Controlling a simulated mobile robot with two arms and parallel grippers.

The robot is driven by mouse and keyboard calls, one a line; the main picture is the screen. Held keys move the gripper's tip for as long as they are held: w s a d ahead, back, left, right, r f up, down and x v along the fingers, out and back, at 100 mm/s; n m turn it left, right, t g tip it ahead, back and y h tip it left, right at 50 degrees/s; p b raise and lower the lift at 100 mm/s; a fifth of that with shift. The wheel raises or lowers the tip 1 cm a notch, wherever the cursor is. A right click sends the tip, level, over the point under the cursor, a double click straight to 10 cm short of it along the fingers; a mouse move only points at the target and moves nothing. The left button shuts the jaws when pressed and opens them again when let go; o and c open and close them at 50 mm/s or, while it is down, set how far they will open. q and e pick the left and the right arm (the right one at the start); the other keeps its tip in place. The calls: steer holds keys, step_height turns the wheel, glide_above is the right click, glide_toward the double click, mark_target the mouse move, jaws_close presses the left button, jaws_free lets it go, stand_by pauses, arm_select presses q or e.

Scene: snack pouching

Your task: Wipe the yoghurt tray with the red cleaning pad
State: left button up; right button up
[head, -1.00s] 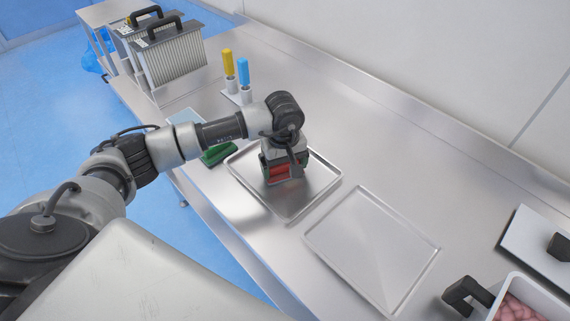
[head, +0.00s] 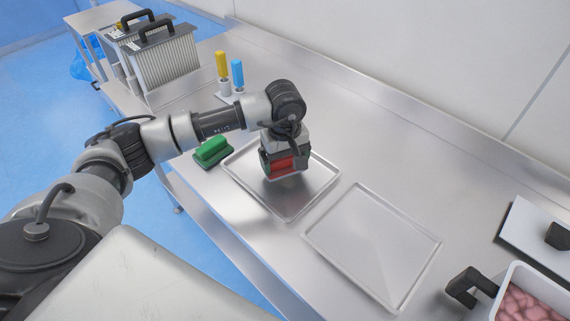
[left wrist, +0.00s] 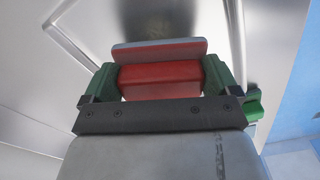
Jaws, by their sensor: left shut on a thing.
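My left gripper (head: 285,163) is shut on the red cleaning pad (head: 283,166), over the rimmed metal tray (head: 233,175) in the middle of the bench. In the left wrist view the red pad (left wrist: 160,78) sits between two green fingers, with a grey layer on its far side. A darker patch shows on the metal beyond it; I cannot tell whether it is residue, shadow or reflection. I cannot tell whether the pad touches the tray. A second, flatter tray (head: 375,245) lies empty to the right. Neither tray is visibly labelled. My right gripper is not in view.
A green pad (head: 211,151) lies left of the tray. Yellow (head: 222,66) and blue (head: 238,74) handled tools stand behind it. Handled racks (head: 165,65) stand at back left. A white bin (head: 510,275) with pink contents and a white board (head: 540,235) are at right.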

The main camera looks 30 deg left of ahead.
arm_select(q)
steer(key=shift+a+r, duration=0.1)
steer(key=shift+r, duration=0.4)
steer(key=shift+r+p, duration=0.55)
steer(key=shift+r, duration=0.25)
steer(key=shift+r+p, duration=0.35)
steer(key=shift+r, duration=0.4)
steer(key=shift+r+p, duration=0.3)
steer(key=shift+r, duration=0.35)
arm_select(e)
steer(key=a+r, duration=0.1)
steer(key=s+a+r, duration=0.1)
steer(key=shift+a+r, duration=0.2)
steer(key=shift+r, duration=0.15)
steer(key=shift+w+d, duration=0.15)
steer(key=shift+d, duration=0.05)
